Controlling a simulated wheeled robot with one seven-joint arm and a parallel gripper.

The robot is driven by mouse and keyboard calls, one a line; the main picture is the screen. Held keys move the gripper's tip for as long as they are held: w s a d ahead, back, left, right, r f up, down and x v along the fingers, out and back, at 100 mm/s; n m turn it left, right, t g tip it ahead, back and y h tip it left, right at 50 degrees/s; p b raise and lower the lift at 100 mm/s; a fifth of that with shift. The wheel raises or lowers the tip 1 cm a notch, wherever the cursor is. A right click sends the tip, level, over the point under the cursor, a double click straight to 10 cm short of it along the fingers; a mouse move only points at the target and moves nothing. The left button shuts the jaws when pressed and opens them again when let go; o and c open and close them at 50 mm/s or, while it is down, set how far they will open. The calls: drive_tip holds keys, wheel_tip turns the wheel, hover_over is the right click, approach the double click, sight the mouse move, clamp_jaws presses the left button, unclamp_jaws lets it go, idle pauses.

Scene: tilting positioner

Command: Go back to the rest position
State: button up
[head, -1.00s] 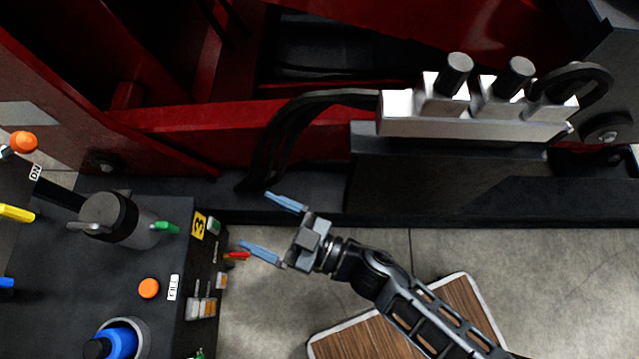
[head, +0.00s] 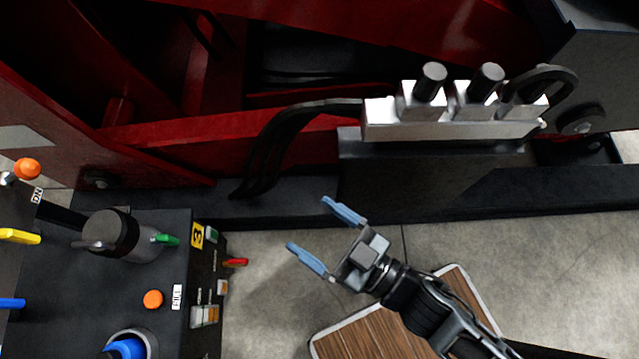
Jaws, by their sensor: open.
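My gripper (head: 316,231) has two blue fingertips spread apart, with nothing between them. It hangs over the grey floor in the lower middle of the head view, pointing up and left. It is to the right of the black control box (head: 70,270) and apart from it. My arm comes in from the lower right.
The black box carries an orange button (head: 153,299), a green lever (head: 166,239) and a red lever (head: 235,262). A wooden-topped board (head: 375,338) lies below.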

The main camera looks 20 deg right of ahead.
idle(0.5)
drive_tip(key=s+d+r+m+h+p, duration=0.1)
drive_tip(key=s+d+r+h+p, duration=0.1)
drive_tip(key=r, duration=0.6)
drive_tip(key=s+d+r+m+h+p, duration=0.2)
drive_tip(key=s+d+r+h+p, duration=0.1)
drive_tip(key=s+d+r, duration=0.4)
drive_tip(key=s+d+r+m+g+h+p, duration=0.1)
drive_tip(key=s+d+r+m+h+p, duration=0.1)
drive_tip(key=s+d+r, duration=0.3)
wheel_tip(320, 180, up, 4)
drive_tip(key=shift+s+d+f+h+p, duration=0.2)
drive_tip(key=shift+d+h+p, duration=0.3)
drive_tip(key=shift+h, duration=0.4)
drive_tip(key=shift+a, duration=0.1)
